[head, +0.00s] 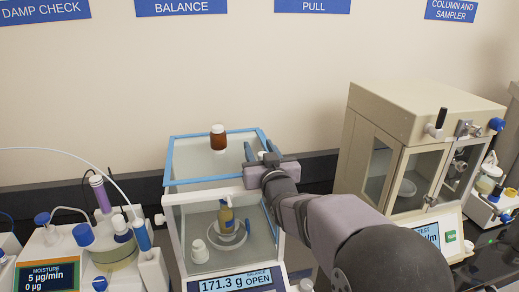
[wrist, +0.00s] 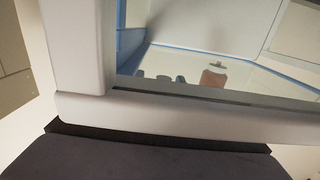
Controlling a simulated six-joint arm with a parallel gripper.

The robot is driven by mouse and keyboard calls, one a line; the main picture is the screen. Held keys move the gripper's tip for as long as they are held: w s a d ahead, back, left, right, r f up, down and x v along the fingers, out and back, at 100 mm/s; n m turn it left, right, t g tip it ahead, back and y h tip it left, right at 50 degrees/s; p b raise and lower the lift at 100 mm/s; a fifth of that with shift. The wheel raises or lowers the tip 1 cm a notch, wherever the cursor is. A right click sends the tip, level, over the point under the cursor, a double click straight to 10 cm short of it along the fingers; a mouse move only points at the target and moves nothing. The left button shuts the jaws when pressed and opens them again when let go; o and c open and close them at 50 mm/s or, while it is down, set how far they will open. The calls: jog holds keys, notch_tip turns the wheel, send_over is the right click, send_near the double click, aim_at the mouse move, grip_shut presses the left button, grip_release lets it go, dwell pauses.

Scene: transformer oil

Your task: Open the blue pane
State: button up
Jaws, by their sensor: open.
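The balance (head: 172,235) is a glass box with a white front frame, and its display reads 171.3 g and OPEN. A clear pane with blue edging (head: 170,158) shows at its upper back; blue edging also shows in the wrist view (wrist: 178,50). My gripper (head: 257,157) is open and empty at the balance's upper right corner, beside the blue edging. I cannot tell whether it touches the pane. A bottle with yellowish contents (head: 225,216) stands on the round pan inside. The wrist view is filled by a pale frame corner (wrist: 80,100) very close; the fingertips are not clear there.
A brown bottle with a white cap (head: 218,138) shows at the blue-edged pane. A moisture device (head: 55,255) with tubing stands left, and a beige cabinet (head: 410,115) with glass doors stands right, close to my arm.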

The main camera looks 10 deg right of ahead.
jog(key=shift+s, duration=0.15)
jog(key=s+b, duration=0.3)
jog(key=s, duration=0.4)
jog(key=shift+b, duration=0.3)
jog(key=shift+r, duration=0.1)
